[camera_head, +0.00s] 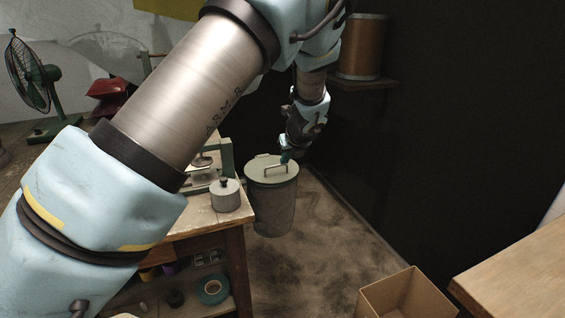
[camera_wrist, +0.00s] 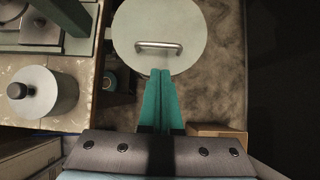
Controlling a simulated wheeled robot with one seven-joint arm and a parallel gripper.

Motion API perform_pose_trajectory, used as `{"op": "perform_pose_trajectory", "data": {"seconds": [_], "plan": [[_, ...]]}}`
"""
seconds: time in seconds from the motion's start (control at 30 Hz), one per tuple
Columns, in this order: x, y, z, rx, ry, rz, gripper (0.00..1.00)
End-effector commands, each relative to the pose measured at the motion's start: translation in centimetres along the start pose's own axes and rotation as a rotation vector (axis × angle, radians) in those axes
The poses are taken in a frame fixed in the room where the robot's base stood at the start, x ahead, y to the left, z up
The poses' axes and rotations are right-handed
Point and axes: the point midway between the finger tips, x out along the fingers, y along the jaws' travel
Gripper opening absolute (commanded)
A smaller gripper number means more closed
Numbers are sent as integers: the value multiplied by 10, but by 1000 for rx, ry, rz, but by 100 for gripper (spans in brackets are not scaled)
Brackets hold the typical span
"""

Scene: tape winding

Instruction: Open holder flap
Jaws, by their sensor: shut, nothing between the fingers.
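The holder (camera_head: 273,208) is a grey cylindrical bin on the floor beside the workbench. Its flap is a round pale green lid (camera_head: 262,177) lying flat on top, which also shows in the wrist view (camera_wrist: 160,22). A metal bar handle (camera_wrist: 158,46) stands on the lid and shows in the head view (camera_head: 276,167). My gripper (camera_head: 285,158) is above the lid near the handle. In the wrist view its green fingers (camera_wrist: 161,72) are together and empty, with tips just below the handle in the picture. I cannot tell whether they touch the lid.
The wooden workbench (camera_head: 240,262) stands left of the bin, with a grey lidded pot (camera_head: 226,196) near its corner. A dark wall (camera_head: 450,120) is on the right. A cardboard box (camera_head: 408,298) sits lower right. Bare floor (camera_head: 325,240) lies between.

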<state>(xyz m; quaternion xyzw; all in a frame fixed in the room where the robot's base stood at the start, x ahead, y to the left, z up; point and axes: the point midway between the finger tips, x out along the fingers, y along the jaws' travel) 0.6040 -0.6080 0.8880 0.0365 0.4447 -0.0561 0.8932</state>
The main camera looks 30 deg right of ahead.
Motion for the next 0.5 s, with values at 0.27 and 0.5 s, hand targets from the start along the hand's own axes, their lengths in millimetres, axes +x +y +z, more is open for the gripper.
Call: {"op": "perform_pose_trajectory", "data": {"seconds": [0.27,0.5], "plan": [[49,1,1,-2,1,2,0],[77,0,0,-3,1,1,0]]}}
